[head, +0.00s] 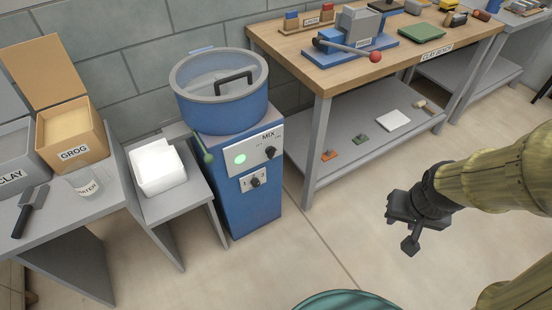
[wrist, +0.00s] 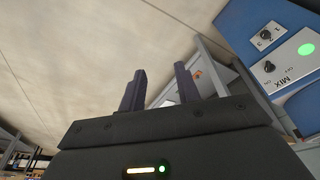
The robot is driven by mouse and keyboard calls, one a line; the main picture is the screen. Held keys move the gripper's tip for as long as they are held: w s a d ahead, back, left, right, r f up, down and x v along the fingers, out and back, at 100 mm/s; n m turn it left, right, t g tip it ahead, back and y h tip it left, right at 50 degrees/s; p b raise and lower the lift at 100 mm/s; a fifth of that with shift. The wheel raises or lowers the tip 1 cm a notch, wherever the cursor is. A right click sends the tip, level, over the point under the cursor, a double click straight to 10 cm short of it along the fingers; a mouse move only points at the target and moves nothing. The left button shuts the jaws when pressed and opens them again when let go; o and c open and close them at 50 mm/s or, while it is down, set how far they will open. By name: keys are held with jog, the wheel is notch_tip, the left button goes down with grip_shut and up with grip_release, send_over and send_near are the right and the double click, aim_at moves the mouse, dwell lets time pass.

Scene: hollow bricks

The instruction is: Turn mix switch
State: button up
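The blue mixer (head: 250,212) stands left of centre against the wall, with a lidded round drum (head: 225,95) on top. Its pale front panel carries the mix switch (head: 270,152), a black knob under the word MIX, beside a lit green round light (head: 240,160). A second black knob (head: 255,181) with numbers sits below. In the wrist view the mix switch (wrist: 268,66) and the numbered knob (wrist: 265,34) show at the upper right. My gripper (head: 399,229) is well right of the mixer, touching nothing. Its fingers (wrist: 159,72) are apart and empty.
The wooden clay bench (head: 455,55) stands behind and right, with a press and tools on it and a lower shelf (head: 345,150). A white bin (head: 160,172) on a low stand and a grog box (head: 75,150) are left. Floor between gripper and mixer is clear.

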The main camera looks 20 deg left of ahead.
aim_at(273, 156)
jog(key=w+a+f+n+t+y+b, duration=0.2)
jog(key=w+a+f+b, duration=0.3)
jog(key=f, duration=0.3)
jog(key=w+a+f+n+t+y+b, duration=0.15)
jog(key=w+a+f+b, duration=0.25)
jog(key=w+f, duration=0.45)
jog(key=w+a+f+t+y+b, duration=0.1)
jog(key=a+f+y+b, duration=0.3)
jog(key=a, duration=0.4)
jog(key=w+a+f+t+y+b, duration=0.2)
jog(key=a+f+t+y+b, duration=0.2)
jog(key=a, duration=0.4)
jog(key=shift+w+a+f+m+y+b, duration=0.35)
jog(key=shift+f+y+b, duration=0.2)
jog(key=shift+y+b, duration=0.45)
jog(key=b+x, duration=0.1)
jog(key=x, duration=0.4)
jog(key=b+x, duration=0.1)
jog(key=x, duration=0.5)
jog(key=b+x, duration=0.1)
jog(key=x, duration=0.5)
jog(key=shift+a+r+b, duration=0.15)
jog(key=shift+r+b, duration=0.15)
jog(key=shift+b, duration=0.05)
jog(key=shift+w+t, duration=0.15)
jog(key=shift+t, duration=0.1)
grip_shut()
